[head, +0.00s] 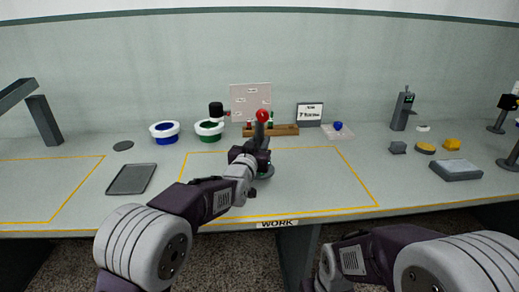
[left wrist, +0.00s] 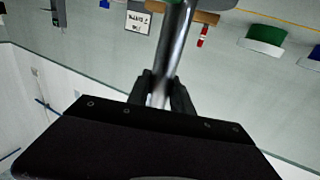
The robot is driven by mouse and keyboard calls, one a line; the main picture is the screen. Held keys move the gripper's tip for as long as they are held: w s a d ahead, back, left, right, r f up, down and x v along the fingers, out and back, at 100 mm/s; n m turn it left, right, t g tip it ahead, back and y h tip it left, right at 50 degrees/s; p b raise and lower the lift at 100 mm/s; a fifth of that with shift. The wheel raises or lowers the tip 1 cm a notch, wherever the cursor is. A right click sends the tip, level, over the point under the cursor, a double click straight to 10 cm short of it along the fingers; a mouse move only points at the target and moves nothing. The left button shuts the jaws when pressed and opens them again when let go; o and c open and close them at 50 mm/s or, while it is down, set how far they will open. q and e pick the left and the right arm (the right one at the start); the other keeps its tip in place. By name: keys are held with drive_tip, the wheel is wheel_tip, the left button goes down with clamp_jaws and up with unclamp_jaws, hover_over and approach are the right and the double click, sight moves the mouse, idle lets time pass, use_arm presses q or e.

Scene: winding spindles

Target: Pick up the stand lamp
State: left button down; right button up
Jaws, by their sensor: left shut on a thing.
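In the left wrist view the shiny metal pole (left wrist: 174,50) runs up between the two black fingers (left wrist: 162,92), and part of the base shows at the top edge. I cannot tell whether the base touches the bench. My right arm shows at the lower right of the head view; its gripper is out of view.
Behind the lamp stand a wooden rack (head: 285,130), a pink board (head: 250,97) and a small display (head: 309,114). White-rimmed blue (head: 164,134) and green (head: 209,131) pots are to the left, with a dark tray (head: 131,179). The yellow-outlined area (head: 330,185) right of the lamp is clear.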

sight(259, 97)
use_arm(q)
wheel_tip(259, 97, up, 15)
drive_tip(key=p, duration=0.4)
drive_tip(key=shift+s+f, duration=0.1)
drive_tip(key=shift+f, duration=0.05)
wheel_tip(259, 97, down, 17)
drive_tip(key=b, duration=1.4)
drive_tip(key=shift+b, duration=0.3)
drive_tip(key=shift+f+b, duration=0.55)
drive_tip(key=shift+f, duration=0.1)
idle(0.4)
